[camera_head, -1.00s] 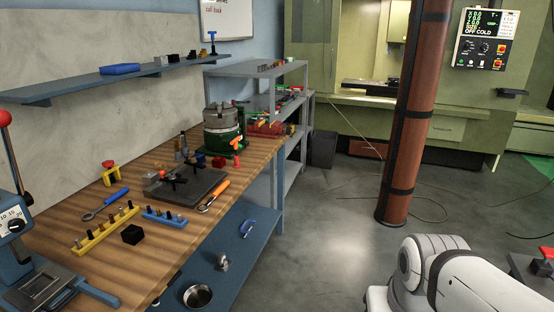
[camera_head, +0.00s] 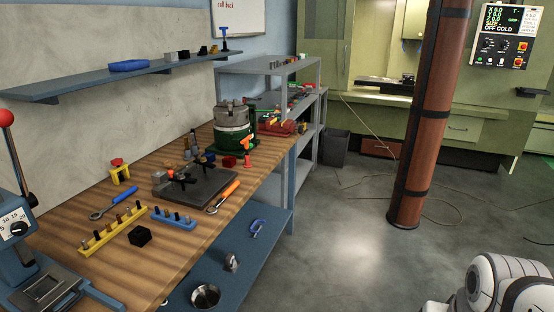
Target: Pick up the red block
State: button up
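A small red block (camera_head: 229,161) sits on the wooden workbench (camera_head: 75,262), beside the base of the green and grey round chuck (camera_head: 234,130). A dark blue block (camera_head: 208,156) is just left of it, and an orange and red piece (camera_head: 246,150) stands to its right. A dark fixture plate (camera_head: 205,187) lies in front of it. My gripper is out of view; only white links of my arm show at the lower right, well away from the bench.
Tools, a yellow peg rack (camera_head: 112,232), a blue peg rack (camera_head: 173,218) and a black block (camera_head: 140,235) lie on the bench. A grey shelf cart (camera_head: 268,70) stands behind. A brown column (camera_head: 430,120) rises from the floor at right. Open floor lies between.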

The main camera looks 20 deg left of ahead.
aim_at(229, 161)
jog(key=z, duration=0.05)
jog(key=i, duration=2.75)
jog(key=u, duration=2.95)
jog(key=i, duration=1.05)
jog(key=z, duration=0.05)
